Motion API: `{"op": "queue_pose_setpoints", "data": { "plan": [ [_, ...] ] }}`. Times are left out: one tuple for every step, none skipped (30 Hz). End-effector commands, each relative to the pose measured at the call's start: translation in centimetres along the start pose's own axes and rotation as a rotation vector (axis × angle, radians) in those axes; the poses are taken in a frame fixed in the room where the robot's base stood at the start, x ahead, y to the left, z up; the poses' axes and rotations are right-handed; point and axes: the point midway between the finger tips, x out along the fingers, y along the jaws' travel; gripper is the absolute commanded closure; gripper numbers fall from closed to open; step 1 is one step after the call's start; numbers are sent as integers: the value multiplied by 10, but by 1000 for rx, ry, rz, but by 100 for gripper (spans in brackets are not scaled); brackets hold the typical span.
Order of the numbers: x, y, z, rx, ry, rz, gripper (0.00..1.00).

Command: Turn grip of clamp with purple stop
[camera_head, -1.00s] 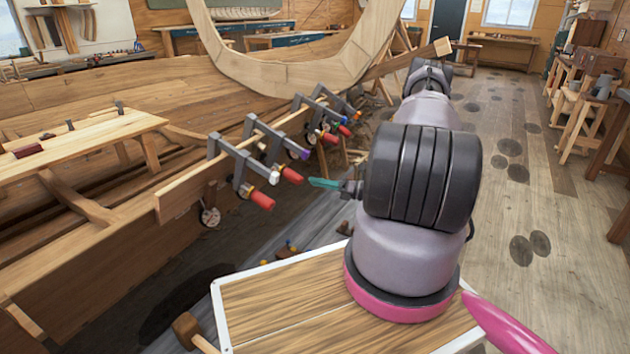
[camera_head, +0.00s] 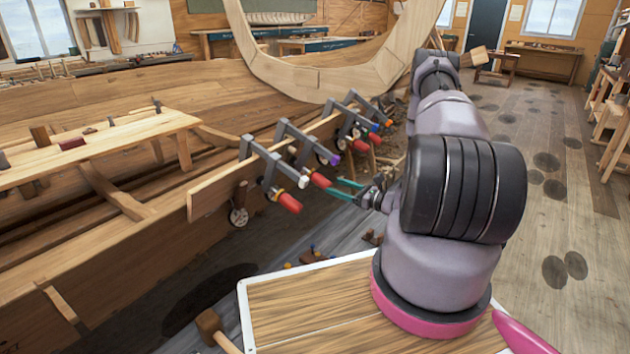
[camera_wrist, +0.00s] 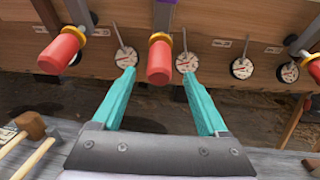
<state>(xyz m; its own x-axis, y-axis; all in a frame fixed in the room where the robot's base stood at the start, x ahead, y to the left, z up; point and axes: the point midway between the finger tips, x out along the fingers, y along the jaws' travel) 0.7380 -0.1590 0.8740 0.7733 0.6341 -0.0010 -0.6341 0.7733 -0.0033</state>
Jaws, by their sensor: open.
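The clamp with the purple stop (camera_head: 333,159) is the second from the near end of a row on the plank. Its red grip (camera_head: 320,180) points toward my gripper. In the wrist view the red grip (camera_wrist: 160,63), with a yellow collar, hangs centrally, and the purple stop (camera_wrist: 165,3) is cut by the top edge. My gripper (camera_head: 345,189) is open, its teal fingers apart. In the wrist view its fingertips (camera_wrist: 158,78) lie left and right of the grip's lower end, with visible gaps. I cannot tell whether the grip is between them in depth.
Neighbouring clamps have red grips close by, at left (camera_wrist: 60,52) and right (camera_wrist: 315,70) in the wrist view. Round dials (camera_wrist: 186,62) hang along the plank (camera_head: 215,195). A mallet (camera_head: 212,327) lies by the wooden board top (camera_head: 300,310). Open floor lies right.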

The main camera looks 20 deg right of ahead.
Motion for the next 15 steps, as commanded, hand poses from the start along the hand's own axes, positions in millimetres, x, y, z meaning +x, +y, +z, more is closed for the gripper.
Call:
{"op": "queue_pose_setpoints", "data": {
  "plan": [
    [9, 1, 0, 0, -1, 5, 24],
    [14, 2, 0, 0, -1, 5, 24],
    [22, 2, 0, -1, -2, 6, 24],
    [28, 1, 0, -2, -1, 6, 24],
    [34, 2, 0, -2, -1, 7, 24],
    [42, 2, 0, 0, -1, 7, 24],
    [48, 2, 0, 0, -2, 7, 24],
    [54, 2, 0, -1, -1, 6, 24],
    [61, 1, 0, -1, -1, 7, 24],
    [66, 1, 0, 0, -1, 6, 24],
    [71, 2, 0, 0, -1, 6, 24],
    [76, 1, 0, 0, -1, 5, 24],
    [80, 1, 0, -1, -1, 4, 24],
    [84, 1, 0, 0, -1, 5, 24],
    [87, 1, 0, 1, -1, 4, 24]
  ]
}}
